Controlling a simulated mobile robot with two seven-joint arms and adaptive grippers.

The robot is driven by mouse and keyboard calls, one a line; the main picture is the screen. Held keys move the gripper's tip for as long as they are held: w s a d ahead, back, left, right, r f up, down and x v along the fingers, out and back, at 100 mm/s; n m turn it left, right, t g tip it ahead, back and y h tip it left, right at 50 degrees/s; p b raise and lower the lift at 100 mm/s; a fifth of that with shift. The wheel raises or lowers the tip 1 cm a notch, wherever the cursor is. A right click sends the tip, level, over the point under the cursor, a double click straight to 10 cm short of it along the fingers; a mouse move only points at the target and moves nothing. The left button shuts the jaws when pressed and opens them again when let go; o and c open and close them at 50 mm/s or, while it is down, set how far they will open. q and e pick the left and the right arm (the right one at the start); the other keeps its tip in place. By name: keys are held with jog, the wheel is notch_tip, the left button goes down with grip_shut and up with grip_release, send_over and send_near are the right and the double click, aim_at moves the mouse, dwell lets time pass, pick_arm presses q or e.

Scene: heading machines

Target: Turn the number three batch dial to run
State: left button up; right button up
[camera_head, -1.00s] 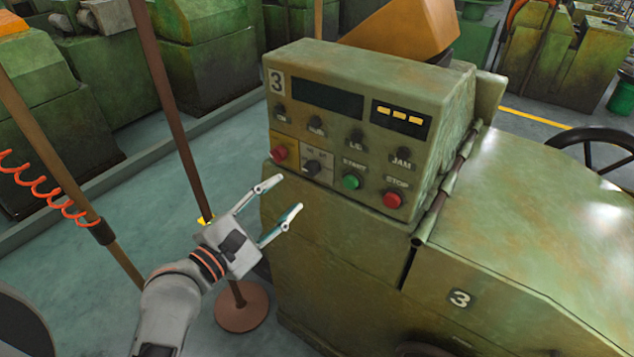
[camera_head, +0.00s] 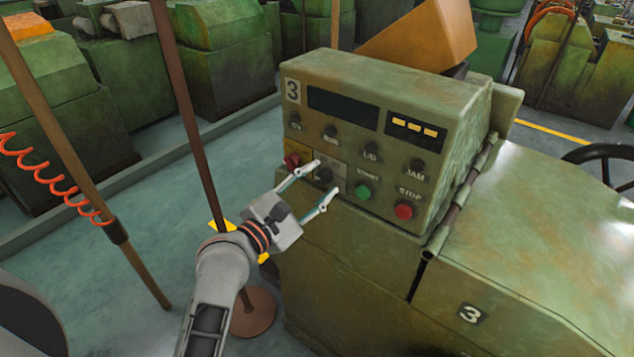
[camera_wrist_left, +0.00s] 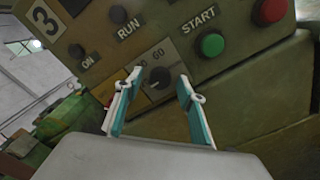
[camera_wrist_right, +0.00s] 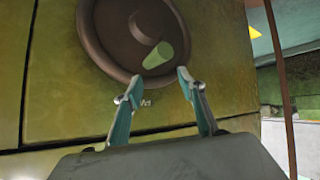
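The control panel marked 3 (camera_head: 292,92) is on the green machine in the head view. Its small black dial (camera_head: 323,176) sits on a plate between the red knob at left and the green START button. In the left wrist view the dial (camera_wrist_left: 159,77) lies between and just beyond the fingertips, with "GO" lettering above it. My left gripper (camera_head: 326,180) is open in front of the dial; it also shows open in the left wrist view (camera_wrist_left: 157,82). I cannot tell if a finger touches. My right gripper (camera_wrist_right: 152,84) is open before a dark round wheel (camera_wrist_right: 135,45) with a green handle.
The green START button (camera_head: 362,191) and red STOP button (camera_head: 404,211) are right of the dial. The red knob (camera_head: 291,161) is close on its left.

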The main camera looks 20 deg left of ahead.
pick_arm(q)
jog(key=c, duration=1.1)
